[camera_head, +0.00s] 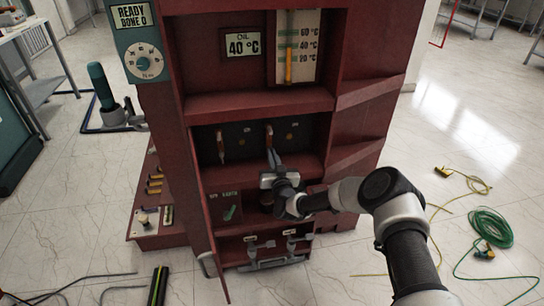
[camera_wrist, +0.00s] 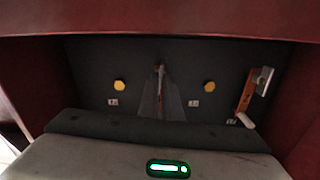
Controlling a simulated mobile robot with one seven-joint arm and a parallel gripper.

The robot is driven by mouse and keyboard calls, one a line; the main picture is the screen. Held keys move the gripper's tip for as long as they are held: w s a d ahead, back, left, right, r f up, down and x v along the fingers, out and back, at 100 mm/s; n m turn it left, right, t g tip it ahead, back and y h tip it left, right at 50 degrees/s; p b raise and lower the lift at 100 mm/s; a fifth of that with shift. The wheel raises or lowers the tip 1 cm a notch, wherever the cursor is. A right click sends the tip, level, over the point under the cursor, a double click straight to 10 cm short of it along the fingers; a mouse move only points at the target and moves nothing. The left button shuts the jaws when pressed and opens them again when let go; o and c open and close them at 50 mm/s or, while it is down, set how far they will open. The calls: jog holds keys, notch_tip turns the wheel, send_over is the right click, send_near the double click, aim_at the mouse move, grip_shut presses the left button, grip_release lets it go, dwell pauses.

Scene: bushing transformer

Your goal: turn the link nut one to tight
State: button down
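Two orange links hang on the dark panel inside the red cabinet. In the head view, one link (camera_head: 220,147) is at the left and another (camera_head: 268,135) is to its right, just beyond my gripper (camera_head: 272,158). In the wrist view, my gripper's fingers (camera_wrist: 160,85) point at the panel, with an orange link (camera_wrist: 161,82) showing between them near their tips. The other link (camera_wrist: 247,92) hangs tilted at the right there. I cannot tell whether the fingers touch the near link. Its nut is hidden or too small to make out, and the labels are unreadable.
Yellow studs, one left (camera_wrist: 119,86) and one right (camera_wrist: 209,87), flank the fingers. Red shelves lie above (camera_head: 260,103) and below the recess, with side walls close by. A sign reads "READY DONE 0" (camera_head: 131,16).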

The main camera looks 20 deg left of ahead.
jog(key=shift+f+b, duration=0.1)
jog(key=shift+b, duration=0.35)
jog(key=m+b, duration=0.4)
jog(key=shift+f, duration=0.2)
jog(key=m+b, duration=0.4)
jog(key=shift+d+r+m, duration=0.1)
jog(key=shift+r+m, duration=0.05)
jog(key=shift+m, duration=0.15)
jog(key=m+b, duration=0.1)
jog(key=m, duration=0.2)
jog(key=shift+r, duration=0.1)
jog(key=m, duration=0.4)
jog(key=shift+m, duration=0.6)
jog(key=c, duration=2)
grip_release()
